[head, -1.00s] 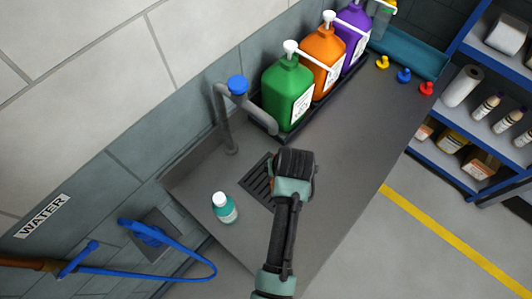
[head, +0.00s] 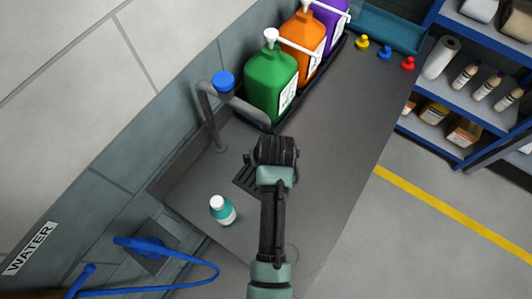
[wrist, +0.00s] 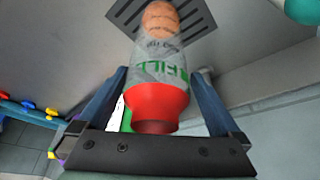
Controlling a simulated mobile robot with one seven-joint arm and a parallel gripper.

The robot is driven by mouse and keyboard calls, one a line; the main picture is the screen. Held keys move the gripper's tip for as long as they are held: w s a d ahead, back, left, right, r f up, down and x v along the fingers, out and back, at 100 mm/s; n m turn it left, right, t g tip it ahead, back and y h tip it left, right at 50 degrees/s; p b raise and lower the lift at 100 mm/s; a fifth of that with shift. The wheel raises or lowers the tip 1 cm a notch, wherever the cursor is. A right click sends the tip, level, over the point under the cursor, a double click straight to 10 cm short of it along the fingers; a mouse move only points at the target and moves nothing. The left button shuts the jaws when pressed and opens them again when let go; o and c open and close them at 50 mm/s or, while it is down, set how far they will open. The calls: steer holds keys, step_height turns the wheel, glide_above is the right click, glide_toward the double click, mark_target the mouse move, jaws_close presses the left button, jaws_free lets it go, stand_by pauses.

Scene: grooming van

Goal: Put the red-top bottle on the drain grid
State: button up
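The red-top bottle (wrist: 157,100) is between the two fingers of my gripper (wrist: 158,72) in the wrist view. It has a red cap close to my palm, a grey clear body with green lettering, and an orange far end. The fingers appear closed on both sides of it near the cap. The far end overlaps the dark slotted drain grid (wrist: 198,22); I cannot tell whether it touches. In the head view my gripper (head: 273,148) is above the right part of the drain grid (head: 246,181) and hides the bottle.
A grey tap (head: 212,120) with a blue knob is behind. Green (head: 270,88), orange (head: 300,52) and purple pump jugs stand along the wall. The counter right of my arm (head: 335,150) is clear.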

steer(key=b+v, duration=0.1)
steer(key=v, duration=1.1)
steer(key=shift+r, duration=0.2)
